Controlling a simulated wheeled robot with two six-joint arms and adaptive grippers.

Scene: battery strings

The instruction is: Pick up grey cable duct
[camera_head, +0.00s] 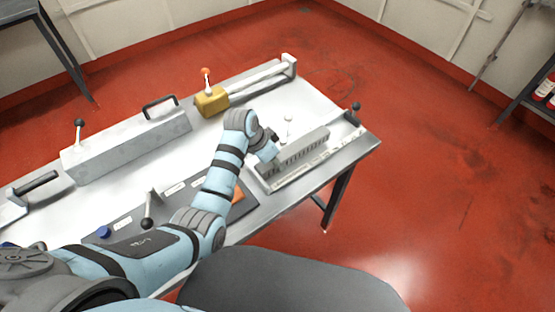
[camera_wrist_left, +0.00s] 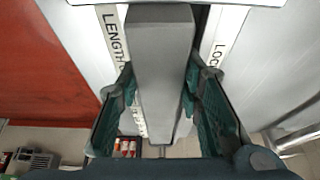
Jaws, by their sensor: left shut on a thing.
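The grey cable duct (camera_head: 300,150), with a slotted side, lies along the right end of the white bench, at or on a pale labelled fixture. In the left wrist view the grey duct (camera_wrist_left: 160,60) runs up the middle between my fingers. My left gripper (camera_wrist_left: 158,95) is shut on it, one green-lined finger along each side. In the head view my left gripper (camera_head: 268,150) is at the near-left end of the duct, partly hidden by my wrist. I cannot tell whether the duct is clear of the fixture. My right gripper is not in view.
The white bench (camera_head: 120,205) carries a long grey block with a handle (camera_head: 130,143), a yellow block with an orange-knobbed lever (camera_head: 212,101) and a rail behind it. A black-knobbed lever (camera_head: 353,110) stands beyond the duct. Open red floor (camera_head: 440,190) lies right of the bench.

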